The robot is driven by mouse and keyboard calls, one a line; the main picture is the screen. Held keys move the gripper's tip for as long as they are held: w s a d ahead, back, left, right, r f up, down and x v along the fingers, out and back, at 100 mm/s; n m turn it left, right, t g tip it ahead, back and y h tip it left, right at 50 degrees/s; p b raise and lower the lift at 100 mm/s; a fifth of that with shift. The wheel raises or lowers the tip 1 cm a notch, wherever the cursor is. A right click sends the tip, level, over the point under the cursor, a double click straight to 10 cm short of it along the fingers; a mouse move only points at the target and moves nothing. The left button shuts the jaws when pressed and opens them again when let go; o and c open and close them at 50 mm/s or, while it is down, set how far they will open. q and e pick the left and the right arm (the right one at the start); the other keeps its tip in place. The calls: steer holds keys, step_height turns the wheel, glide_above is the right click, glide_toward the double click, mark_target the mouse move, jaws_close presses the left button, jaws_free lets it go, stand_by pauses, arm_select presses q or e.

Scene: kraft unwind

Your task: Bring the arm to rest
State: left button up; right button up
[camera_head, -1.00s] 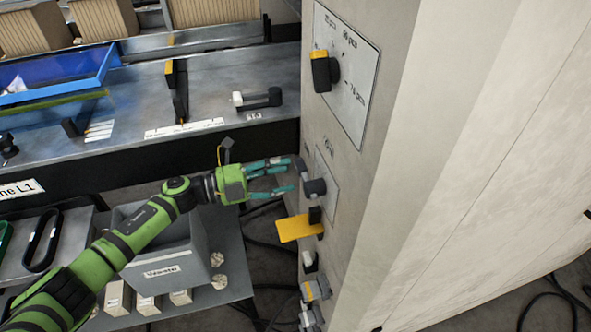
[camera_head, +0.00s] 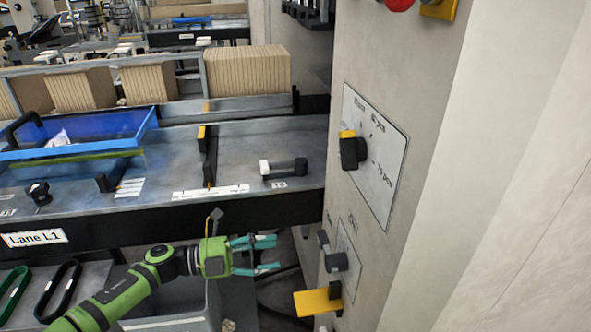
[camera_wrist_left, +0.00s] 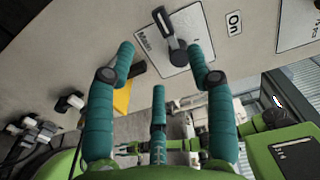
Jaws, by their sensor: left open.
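My left gripper (camera_head: 278,253) is open and empty, with teal fingers. In the head view it is just left of the grey cabinet's face, apart from a dark rotary switch (camera_head: 335,261). Nothing is between the fingers. My right gripper is not seen.
A yellow tab (camera_head: 318,301) juts from the cabinet below the switch. A larger selector knob (camera_head: 353,152) is above. A metal bench (camera_head: 250,145) with a blue tray (camera_head: 148,128) lies behind my arm. A grey bin (camera_head: 180,300) is below it.

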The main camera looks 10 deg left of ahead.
arm_select(q)
steer(key=s+a+f+n+t+y, duration=0.3)
steer(key=f+n+y, duration=0.4)
steer(key=n, duration=0.6)
steer(key=s+a+f+n+t+y, duration=0.1)
steer(key=s+f+n+t+y, duration=0.4)
steer(key=n+y, duration=0.6)
steer(key=s+a+f+n+g, duration=0.1)
steer(key=s+n+g, duration=0.15)
steer(key=s, duration=0.45)
steer(key=s+a+f+n+g+h, duration=0.1)
steer(key=s+f+n+g, duration=0.1)
steer(key=s+g, duration=0.3)
steer(key=s+a+f+n+g, duration=0.1)
steer(key=s+n+g, duration=0.15)
steer(key=s, duration=0.55)
step_height(320, 180, down, 23)
steer(key=s+m+g, duration=0.1)
steer(key=s, duration=0.1)
steer(key=s+a+f+g, duration=0.1)
steer(key=s+a+f, duration=0.2)
steer(key=s+f, duration=1.1)
steer(key=shift+s+g, duration=0.3)
steer(key=shift+s, duration=0.55)
